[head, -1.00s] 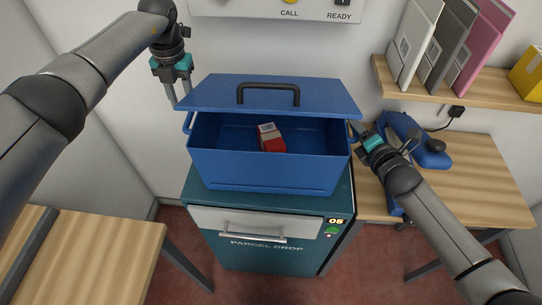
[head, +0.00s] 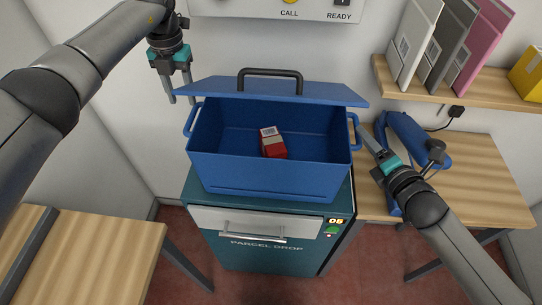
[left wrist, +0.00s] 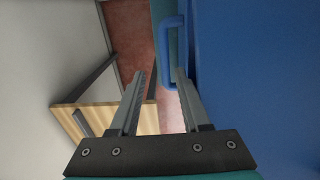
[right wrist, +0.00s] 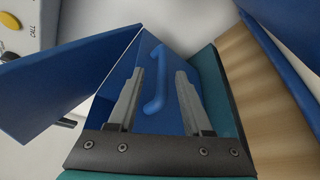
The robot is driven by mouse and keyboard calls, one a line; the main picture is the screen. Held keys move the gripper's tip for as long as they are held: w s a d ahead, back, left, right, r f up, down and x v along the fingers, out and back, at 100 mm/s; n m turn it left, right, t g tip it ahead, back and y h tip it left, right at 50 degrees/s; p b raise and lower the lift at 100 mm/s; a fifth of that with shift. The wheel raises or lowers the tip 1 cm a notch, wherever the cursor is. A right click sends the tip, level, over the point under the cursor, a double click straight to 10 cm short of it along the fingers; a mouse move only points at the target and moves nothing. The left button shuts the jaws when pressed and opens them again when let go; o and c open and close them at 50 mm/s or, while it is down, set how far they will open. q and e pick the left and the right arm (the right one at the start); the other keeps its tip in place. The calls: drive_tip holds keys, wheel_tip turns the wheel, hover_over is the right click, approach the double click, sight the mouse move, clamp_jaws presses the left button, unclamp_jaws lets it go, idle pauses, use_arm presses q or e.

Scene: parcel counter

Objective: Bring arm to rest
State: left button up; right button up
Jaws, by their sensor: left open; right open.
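A blue box (head: 265,175) stands on the teal parcel-drop cabinet, with a red and white parcel (head: 273,148) inside. Its blue lid (head: 220,90), with a black handle (head: 270,72), is raised and tilted at the back, leaving the box open. My left gripper (head: 180,100) is open and empty by the lid's left corner. In the left wrist view the box's left side handle (left wrist: 172,50) lies beyond the fingers. My right gripper (head: 372,140) is open and empty at the box's right side. In the right wrist view the right side handle (right wrist: 156,82) shows between and beyond its fingers.
The cabinet (head: 265,250) has a front drawer handle. A wooden table (head: 90,250) is at front left. On the right, a wooden desk (head: 490,180) holds a blue device (head: 402,128) close to my right gripper. Above it a shelf (head: 450,85) carries binders and a yellow box.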

drive_tip(key=shift+s+d+r, duration=0.1)
drive_tip(key=shift+s+d, duration=0.1)
drive_tip(key=shift+s, duration=0.15)
idle(0.4)
